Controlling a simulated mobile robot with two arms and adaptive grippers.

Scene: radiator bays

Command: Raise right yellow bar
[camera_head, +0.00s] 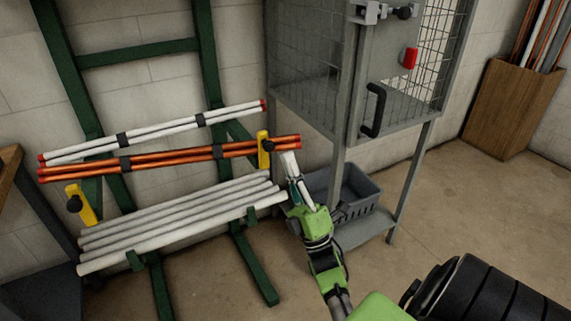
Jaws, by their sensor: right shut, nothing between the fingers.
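The right yellow bar (262,148) stands upright on the green rack, in front of the orange pipes near their right end, with a dark knob beside it. The left yellow bar (86,205) leans tilted at the rack's left side, below the orange pipes, with a dark knob on it. My right gripper (289,163) is shut and empty, just right of and slightly below the right yellow bar; contact between them cannot be told. My left gripper is not in view.
Orange pipes (175,158), white pipes (165,129) and grey pipes (180,222) lie on the green rack (140,52). A mesh cabinet (352,90) stands close right, with a grey crate (362,190) on its lower shelf. A box of rods (511,108) stands far right. The right floor is clear.

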